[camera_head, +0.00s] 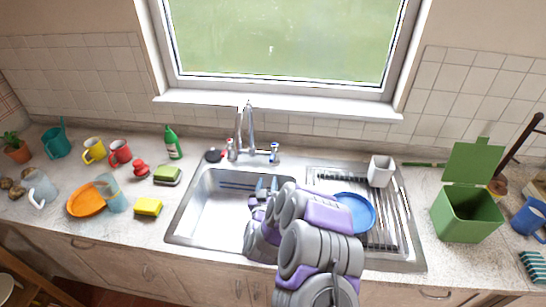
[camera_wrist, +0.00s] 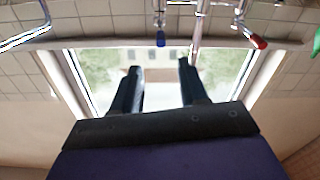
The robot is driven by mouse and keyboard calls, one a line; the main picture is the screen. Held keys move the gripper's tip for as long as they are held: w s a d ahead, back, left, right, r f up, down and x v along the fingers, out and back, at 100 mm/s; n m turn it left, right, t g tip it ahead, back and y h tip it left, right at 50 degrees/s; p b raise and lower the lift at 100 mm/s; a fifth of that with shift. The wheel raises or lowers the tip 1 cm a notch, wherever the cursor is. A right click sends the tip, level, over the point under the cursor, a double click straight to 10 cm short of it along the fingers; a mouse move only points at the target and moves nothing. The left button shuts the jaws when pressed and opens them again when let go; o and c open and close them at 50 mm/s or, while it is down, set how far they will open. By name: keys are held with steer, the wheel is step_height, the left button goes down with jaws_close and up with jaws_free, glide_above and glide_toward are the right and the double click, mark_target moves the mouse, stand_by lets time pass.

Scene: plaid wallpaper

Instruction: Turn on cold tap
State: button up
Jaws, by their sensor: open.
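The chrome faucet (camera_head: 249,128) stands behind the sink. Its cold tap (camera_head: 274,152) has a blue end and is right of the spout; the hot tap (camera_head: 231,148) has a red end and is on the left. In the wrist view, which is upside down, the cold tap (camera_wrist: 160,38) shows just above the fingertips, and the hot tap (camera_wrist: 258,42) is off to the right. My gripper (camera_head: 267,183) is over the sink, in front of the cold tap and apart from it. Its two fingers (camera_wrist: 160,70) are spread with nothing between them.
The steel sink (camera_head: 188,215) has a draining rack on its right with a blue plate (camera_head: 353,211) and a white cup (camera_head: 380,171). A green soap bottle (camera_head: 173,143), a sponge (camera_head: 148,207) and mugs stand left. A green bin (camera_head: 467,214) stands right. A window is behind.

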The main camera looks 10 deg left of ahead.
mark_target(272, 155)
steer(key=w+b, duration=0.2)
steer(key=w, duration=1.1)
steer(key=shift+w+a+f, duration=0.1)
steer(key=shift+w+f, duration=0.05)
steer(key=shift+w, duration=0.55)
steer(key=shift+c, duration=0.3)
jaws_close()
